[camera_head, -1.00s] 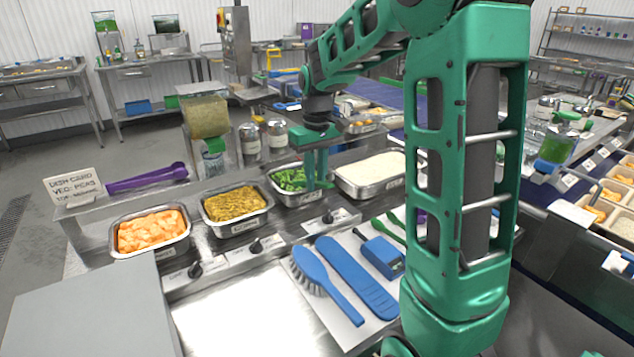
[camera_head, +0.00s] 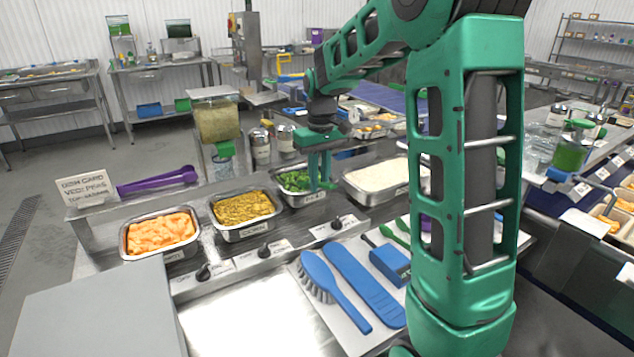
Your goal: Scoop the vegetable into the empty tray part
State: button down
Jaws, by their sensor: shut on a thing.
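A steel pan of green vegetable (camera_head: 297,180) stands in the counter row, between a pan of yellow corn-like pieces (camera_head: 243,209) and a pan of white rice (camera_head: 378,176). A pan of orange pieces (camera_head: 158,233) is at the left end. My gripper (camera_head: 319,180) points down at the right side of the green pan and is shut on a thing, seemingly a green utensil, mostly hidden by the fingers. I cannot tell whether it touches the vegetable. Compartment trays (camera_head: 622,207) show at the right edge; their empty part cannot be made out.
A dish card (camera_head: 86,189) and a purple utensil (camera_head: 157,181) are on the shelf behind the pans. A blue brush (camera_head: 330,288), a blue flat tool (camera_head: 362,283) and green-handled utensils (camera_head: 396,234) lie in front. My arm hides much of the right side.

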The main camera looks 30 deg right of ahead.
jog(key=shift+r+t, duration=0.3)
jog(key=shift+r, duration=4.15)
jog(key=shift+s, duration=0.15)
